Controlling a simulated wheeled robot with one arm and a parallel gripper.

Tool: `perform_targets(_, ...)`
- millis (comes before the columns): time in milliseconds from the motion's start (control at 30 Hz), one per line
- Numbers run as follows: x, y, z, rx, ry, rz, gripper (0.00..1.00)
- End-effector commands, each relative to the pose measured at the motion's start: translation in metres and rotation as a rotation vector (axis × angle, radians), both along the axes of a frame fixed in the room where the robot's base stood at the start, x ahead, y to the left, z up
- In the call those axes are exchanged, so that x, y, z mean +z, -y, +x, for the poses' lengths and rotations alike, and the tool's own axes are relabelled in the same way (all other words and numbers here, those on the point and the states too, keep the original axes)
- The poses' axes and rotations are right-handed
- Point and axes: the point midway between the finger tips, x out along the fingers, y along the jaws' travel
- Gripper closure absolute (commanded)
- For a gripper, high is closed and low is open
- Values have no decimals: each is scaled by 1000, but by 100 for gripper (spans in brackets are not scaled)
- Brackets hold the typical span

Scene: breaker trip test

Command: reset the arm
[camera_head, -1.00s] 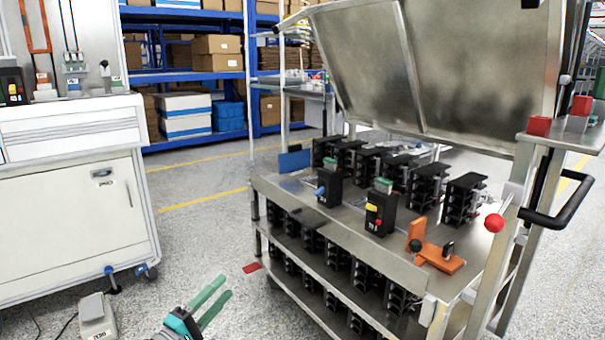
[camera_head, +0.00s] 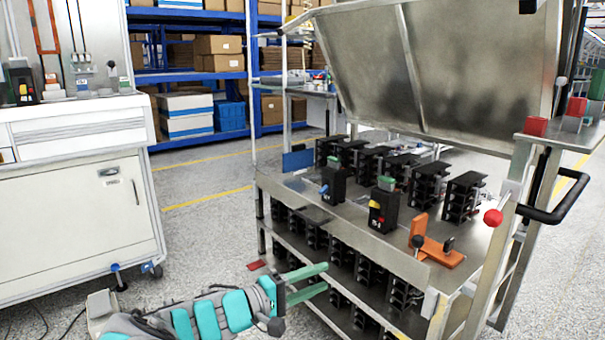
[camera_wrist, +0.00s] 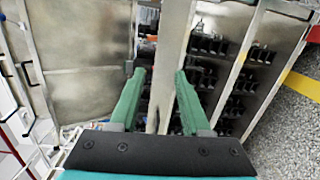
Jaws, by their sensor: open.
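My gripper (camera_head: 306,282) shows low in the head view, in front of the lower shelf of the metal cart (camera_head: 385,255). Its two green fingers are apart, with nothing between them. In the wrist view my gripper (camera_wrist: 157,88) is open toward the cart's frame and shelves. My teal and grey arm (camera_head: 215,312) stretches in from the lower left. A black breaker with a yellow and red face (camera_head: 384,208) and another with a blue knob (camera_head: 333,186) stand on the cart's top.
An orange fixture (camera_head: 437,252) and several black breaker modules (camera_head: 463,197) stand on the cart top. A tilted metal lid (camera_head: 460,65) rises above it, with a red knob (camera_head: 493,217) at the right. A white cabinet (camera_head: 80,220) stands left.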

Motion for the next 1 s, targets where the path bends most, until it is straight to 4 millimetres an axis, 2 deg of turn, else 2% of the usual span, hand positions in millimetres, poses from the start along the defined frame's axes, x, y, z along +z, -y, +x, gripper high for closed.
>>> perform_targets(33,7,34,-9,-77,-22,42,53)
perform_targets(100,10,76,-27,-180,-61,112,53)
perform_targets(200,8,128,-60,-314,-123,219,53)
perform_targets(300,2,166,-96,-430,-183,340,53)
perform_targets(433,-11,199,-148,-553,-260,510,53)
perform_targets(533,-21,210,-185,-622,-312,652,53)
perform_targets(667,-35,210,-233,-682,-377,842,53)
perform_targets(800,-46,193,-275,-702,-432,1054,53)
perform_targets(1000,-52,154,-318,-670,-487,1313,53)
